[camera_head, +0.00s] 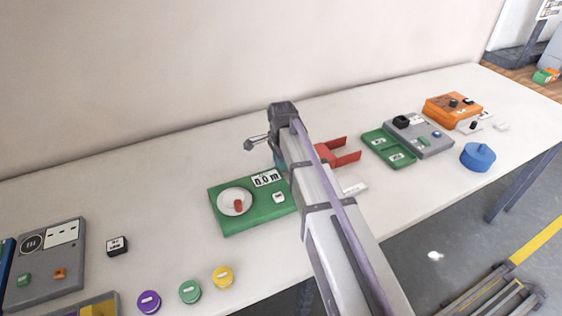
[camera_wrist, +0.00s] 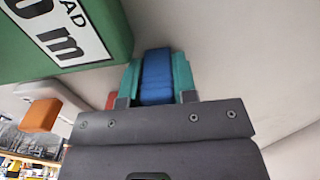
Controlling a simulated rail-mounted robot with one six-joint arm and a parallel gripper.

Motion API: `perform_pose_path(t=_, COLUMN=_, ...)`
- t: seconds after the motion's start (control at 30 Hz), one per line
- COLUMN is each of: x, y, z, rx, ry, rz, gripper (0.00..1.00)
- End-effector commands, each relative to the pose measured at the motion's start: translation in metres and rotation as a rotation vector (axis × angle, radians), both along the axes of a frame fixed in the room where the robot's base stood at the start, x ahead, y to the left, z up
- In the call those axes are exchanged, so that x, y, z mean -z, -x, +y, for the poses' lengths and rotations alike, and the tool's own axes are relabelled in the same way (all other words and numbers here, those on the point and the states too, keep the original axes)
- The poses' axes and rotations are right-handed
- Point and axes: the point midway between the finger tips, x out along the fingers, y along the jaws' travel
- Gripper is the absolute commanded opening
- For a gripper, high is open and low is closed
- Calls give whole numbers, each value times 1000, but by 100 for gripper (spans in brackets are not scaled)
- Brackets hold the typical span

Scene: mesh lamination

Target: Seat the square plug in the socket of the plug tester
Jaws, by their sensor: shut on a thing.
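My gripper (camera_wrist: 157,80) has teal fingers and is shut on a blue block (camera_wrist: 157,78) with ribbed sides. I cannot tell whether this block is the square plug. In the head view my gripper (camera_head: 279,160) is mostly hidden behind my arm, just behind the green box with the "0.0 m" display (camera_head: 250,203); the blue block does not show there. No socket is clearly marked as the plug tester's. A grey panel (camera_head: 428,146) with a black knob-like part and an orange box (camera_head: 453,108) with dark parts on top stand at the right.
A red bracket (camera_head: 340,153) and a green two-part tray (camera_head: 388,149) stand right of my arm. A blue round lidded pot (camera_head: 478,157) is near the front edge. Purple (camera_head: 149,301), green (camera_head: 190,291) and yellow (camera_head: 223,277) discs lie at front left. The table's back left is clear.

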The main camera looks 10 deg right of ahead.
Motion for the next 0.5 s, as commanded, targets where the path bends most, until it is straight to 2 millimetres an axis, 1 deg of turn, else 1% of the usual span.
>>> perform_pose_path(t=0.17, x=-33, y=0, z=0, rx=0, ry=0, rz=0, gripper=0)
perform_pose_path(t=0.3, x=-70, y=0, z=0, rx=0, ry=0, rz=0, gripper=0)
perform_pose_path(t=0.4, x=-91, y=0, z=0, rx=0, ry=0, rz=0, gripper=0)
perform_pose_path(t=0.5, x=-101, y=0, z=0, rx=0, ry=0, rz=0, gripper=0)
